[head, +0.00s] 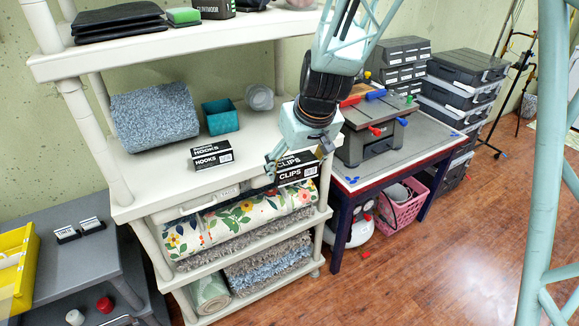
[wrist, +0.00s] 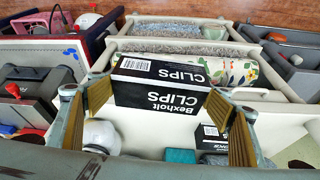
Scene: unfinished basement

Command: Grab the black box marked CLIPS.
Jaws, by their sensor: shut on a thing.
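The black box marked CLIPS (head: 298,174) is at the right front end of the white shelf in the head view. Its white lettering and barcode label show. My gripper (head: 296,161) reaches down from above, with one finger at each end of the box, shut on it. In the wrist view the box (wrist: 160,84) sits between the two tan-padded fingers, its lettering upside down. Whether its underside touches the shelf cannot be told.
A black HOOKS box (head: 212,154) lies left of it on the shelf (head: 150,180). Behind are a teal bin (head: 220,117) and a rolled grey-blue towel (head: 155,117). A workbench with a grey machine (head: 370,135) stands close on the right.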

